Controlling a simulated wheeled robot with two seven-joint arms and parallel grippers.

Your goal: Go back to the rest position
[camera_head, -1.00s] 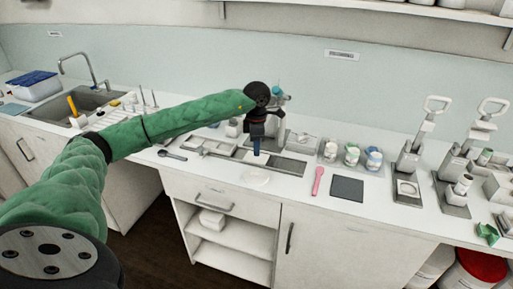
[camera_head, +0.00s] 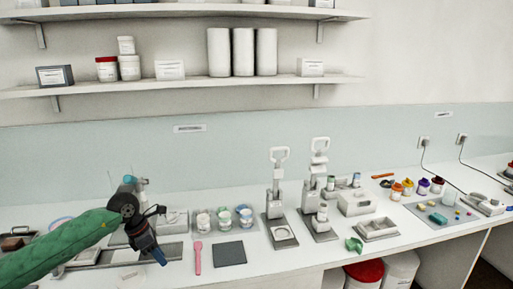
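My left arm, in a green sleeve, comes in from the lower left in the head view. Its dark gripper (camera_head: 159,256) hangs over the counter, left of the pink spatula (camera_head: 198,258). Its fingers point down and right, with blue at the tip. I cannot tell whether they are apart or closed, or whether they hold anything. My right gripper is not in view.
The white counter (camera_head: 300,256) carries a dark square mat (camera_head: 229,254), several small jars (camera_head: 224,220), two lever presses (camera_head: 280,205) and a metal tray (camera_head: 377,229). Shelves (camera_head: 200,85) with tubs and cylinders hang above. A red-lidded bucket (camera_head: 364,272) stands below.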

